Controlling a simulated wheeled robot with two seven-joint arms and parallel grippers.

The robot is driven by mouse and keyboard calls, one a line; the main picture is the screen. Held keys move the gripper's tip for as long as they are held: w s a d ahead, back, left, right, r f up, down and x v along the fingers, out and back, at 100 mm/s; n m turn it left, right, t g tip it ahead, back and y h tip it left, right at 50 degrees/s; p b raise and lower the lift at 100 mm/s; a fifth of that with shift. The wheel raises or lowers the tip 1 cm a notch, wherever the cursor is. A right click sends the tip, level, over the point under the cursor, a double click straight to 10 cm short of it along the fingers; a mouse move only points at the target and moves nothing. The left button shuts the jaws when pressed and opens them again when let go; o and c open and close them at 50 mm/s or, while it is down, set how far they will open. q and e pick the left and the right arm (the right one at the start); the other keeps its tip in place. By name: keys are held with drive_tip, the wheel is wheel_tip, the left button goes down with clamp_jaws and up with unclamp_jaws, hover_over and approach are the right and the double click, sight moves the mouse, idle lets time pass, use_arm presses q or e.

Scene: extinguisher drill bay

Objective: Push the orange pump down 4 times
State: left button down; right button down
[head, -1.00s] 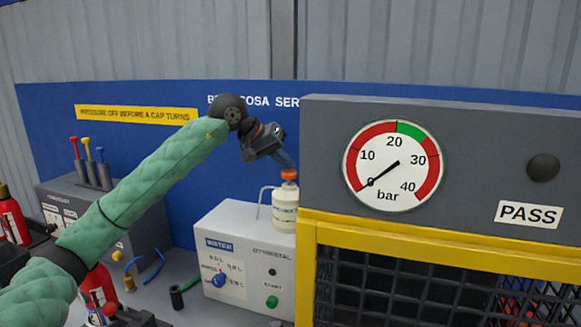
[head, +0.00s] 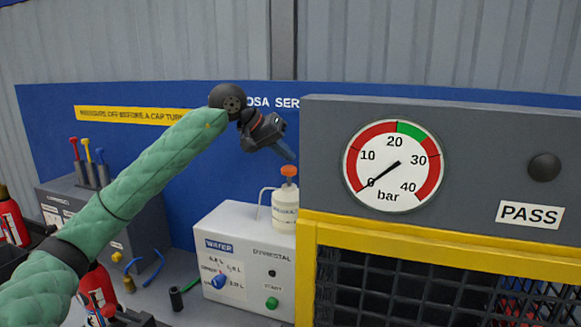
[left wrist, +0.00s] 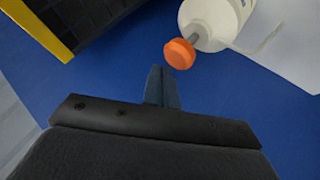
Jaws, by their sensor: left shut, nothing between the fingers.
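The orange pump (head: 289,171) sits on top of a white bottle (head: 284,212), which stands upright on the white water unit. In the left wrist view, the orange pump head (left wrist: 179,53) shows on a grey stem beside the white bottle (left wrist: 208,22). My left gripper (head: 291,155) is shut and empty, its blue-grey fingertips just above the pump with a small gap. In the left wrist view the closed fingers (left wrist: 161,72) are apart from the pump head. My right gripper is in neither view.
The water unit (head: 240,250) has a blue knob and a green button. A grey gauge panel (head: 470,160) over a yellow-framed mesh cage (head: 440,238) stands close at the right. Red extinguishers (head: 95,285) stand at the lower left. A blue backboard (head: 200,190) is behind.

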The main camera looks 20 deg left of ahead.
sight(285, 168)
use_arm(q)
drive_tip(key=shift+r+p, duration=0.3)
drive_tip(key=shift+r, duration=2)
idle(0.8)
